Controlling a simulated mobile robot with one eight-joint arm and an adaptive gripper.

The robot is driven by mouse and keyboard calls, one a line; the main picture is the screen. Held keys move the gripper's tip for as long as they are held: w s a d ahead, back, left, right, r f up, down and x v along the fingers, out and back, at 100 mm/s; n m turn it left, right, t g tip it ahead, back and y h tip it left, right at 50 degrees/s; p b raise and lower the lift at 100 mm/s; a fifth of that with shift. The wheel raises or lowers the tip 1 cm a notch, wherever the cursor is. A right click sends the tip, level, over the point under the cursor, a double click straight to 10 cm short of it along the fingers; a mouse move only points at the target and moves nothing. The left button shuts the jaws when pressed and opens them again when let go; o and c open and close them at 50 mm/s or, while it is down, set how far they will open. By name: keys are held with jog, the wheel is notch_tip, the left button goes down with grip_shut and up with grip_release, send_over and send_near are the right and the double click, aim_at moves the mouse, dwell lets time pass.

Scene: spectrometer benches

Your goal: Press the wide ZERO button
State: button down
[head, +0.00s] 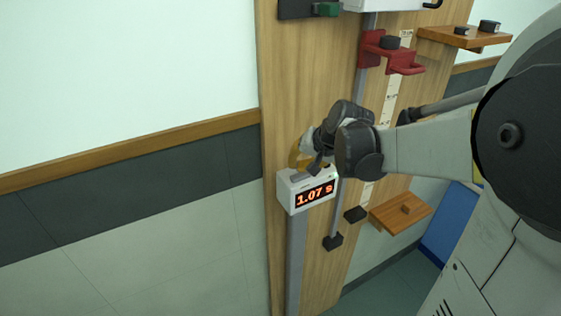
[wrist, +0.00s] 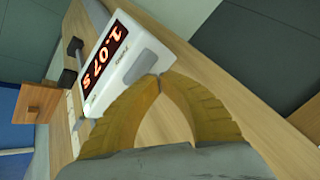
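A white box with a red lit display reading 1.07 s (head: 314,195) is mounted on the wooden panel. It also shows in the wrist view (wrist: 117,48), with small dark lettering too blurred to read surely. My gripper (head: 300,160) is just above the box's upper face. In the wrist view its two yellow fingers (wrist: 158,80) meet at the tips, with nothing seen between them. The tips overlap the box's edge; I cannot tell whether they touch it.
A red bracket (head: 392,55) and a wooden shelf (head: 465,37) with black pieces stick out above. A lower wooden shelf (head: 400,213) and black blocks (head: 355,214) stand right of the box. The wall (head: 130,180) at left is clear.

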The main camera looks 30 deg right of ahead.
aim_at(297, 173)
jog(key=shift+f, duration=0.1)
jog(key=shift+f+b, duration=0.4)
jog(key=shift+b, duration=0.05)
jog(key=shift+f, duration=0.2)
dwell(0.6)
jog(key=shift+r, duration=0.7)
jog(key=shift+r+p, duration=0.1)
jog(key=shift+p, duration=0.25)
notch_tip(297, 173, up, 6)
jog(key=p, duration=0.4)
dwell(0.3)
